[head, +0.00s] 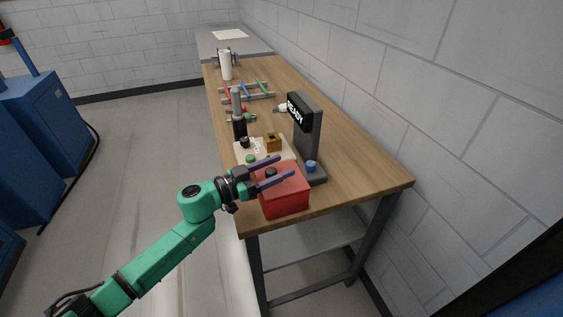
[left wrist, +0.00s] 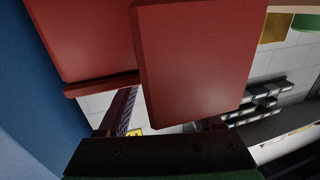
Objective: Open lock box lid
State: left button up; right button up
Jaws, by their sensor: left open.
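The red lock box (head: 285,197) stands at the near end of the wooden bench. A dark round knob (head: 271,172) shows at its top. My left gripper (head: 286,165) is open over the top of the box, its two purple fingers apart and pointing right. In the left wrist view, a large red panel (left wrist: 195,65) reaches down between the finger bases (left wrist: 165,118), beside another red face (left wrist: 80,40). I cannot tell which of these is the lid, or whether a finger touches it. My right gripper is not in view.
A black upright panel marked READY (head: 305,125) stands right behind the box, with a blue knob (head: 311,165) at its base. A pale board (head: 244,156) with small parts lies behind the gripper. Coloured rods on a rack (head: 246,92) are farther back. The bench's right side is clear.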

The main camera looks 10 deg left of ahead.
pick_arm(q)
jog(key=shift+w+d, duration=0.5)
jog(key=shift+w, duration=0.05)
jog(key=shift+s, duration=0.1)
grip_shut()
dwell(0.9)
